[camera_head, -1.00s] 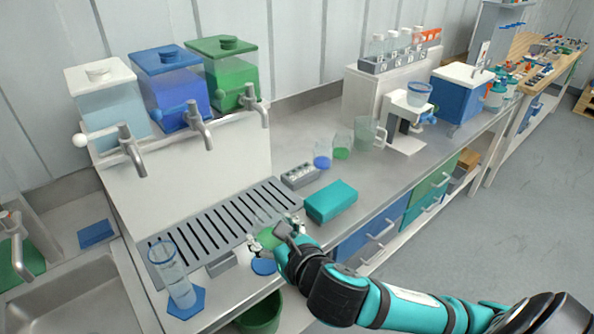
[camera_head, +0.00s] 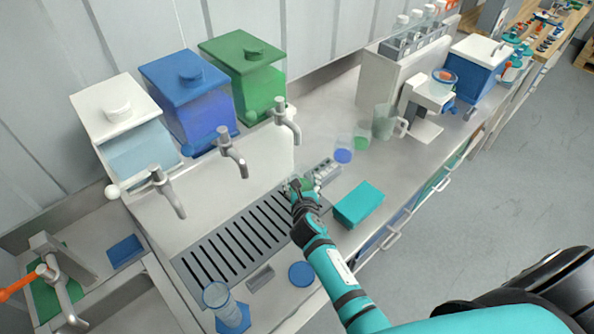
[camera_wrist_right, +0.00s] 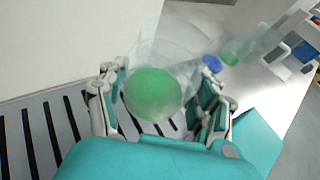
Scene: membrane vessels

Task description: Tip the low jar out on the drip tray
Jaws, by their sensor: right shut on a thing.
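The low jar (camera_wrist_right: 175,55) is clear with green at its bottom, and my right gripper (camera_wrist_right: 160,105) is shut on it. In the head view my right gripper (camera_head: 302,188) holds the jar (camera_head: 306,184) over the far right end of the drip tray (camera_head: 240,240), below the green dispenser's tap. The fingers partly hide the jar, and I cannot tell how far it is tilted. The drip tray is grey with dark slots, and its slots also show in the wrist view (camera_wrist_right: 40,125). My left gripper is not in view.
White, blue and green dispensers (camera_head: 190,100) with taps (camera_head: 233,152) stand behind the tray. A tall glass (camera_head: 217,297) stands at the tray's near left corner. A teal block (camera_head: 358,204) and a blue disc (camera_head: 302,274) lie nearby. Small glasses (camera_head: 343,150) stand further right.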

